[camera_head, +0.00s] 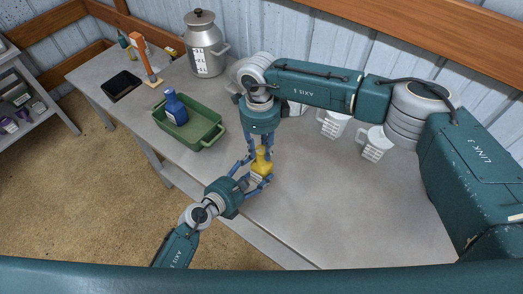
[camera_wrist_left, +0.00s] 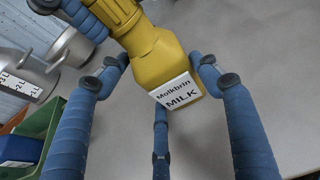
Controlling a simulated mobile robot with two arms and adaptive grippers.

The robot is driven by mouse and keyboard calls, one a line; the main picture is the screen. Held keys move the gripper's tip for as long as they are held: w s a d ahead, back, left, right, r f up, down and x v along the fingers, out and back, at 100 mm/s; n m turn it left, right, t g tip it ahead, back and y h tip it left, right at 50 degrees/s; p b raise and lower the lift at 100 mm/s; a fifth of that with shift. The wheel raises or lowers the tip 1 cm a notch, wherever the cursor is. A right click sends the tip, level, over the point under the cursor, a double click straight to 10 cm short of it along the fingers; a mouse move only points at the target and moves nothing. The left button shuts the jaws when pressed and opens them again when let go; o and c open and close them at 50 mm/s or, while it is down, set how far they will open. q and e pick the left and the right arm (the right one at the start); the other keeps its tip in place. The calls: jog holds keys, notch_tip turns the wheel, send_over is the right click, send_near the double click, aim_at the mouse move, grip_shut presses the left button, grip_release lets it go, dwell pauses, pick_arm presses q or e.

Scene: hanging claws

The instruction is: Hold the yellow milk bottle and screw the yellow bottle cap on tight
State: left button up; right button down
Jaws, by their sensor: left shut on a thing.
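The yellow milk bottle (camera_head: 262,163) stands near the front edge of the grey table; its white MILK label shows in the left wrist view (camera_wrist_left: 173,91). My left gripper (camera_head: 252,174) comes in low from the left and has its fingers closed around the bottle's body. My right gripper (camera_head: 261,148) reaches down from above, with its fingers around the bottle's top. A ribbed yellow part, likely the cap (camera_wrist_left: 115,14), is at the neck in the left wrist view, beside a right finger. The right fingers' grip on it is partly cut off and unclear.
A green tray (camera_head: 190,146) with a blue bottle (camera_head: 176,108) in it stands left of the grippers. A metal milk can (camera_head: 204,48) is at the back. White jugs (camera_head: 375,147) stand behind, under my right arm. The table's right front is clear.

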aim_at(261, 149)
jog(key=shift+f, duration=0.1)
jog(key=m, duration=0.4)
jog(key=c, duration=1.3)
grip_release()
jog(key=shift+m, duration=0.4)
notch_tip(261, 149, up, 12)
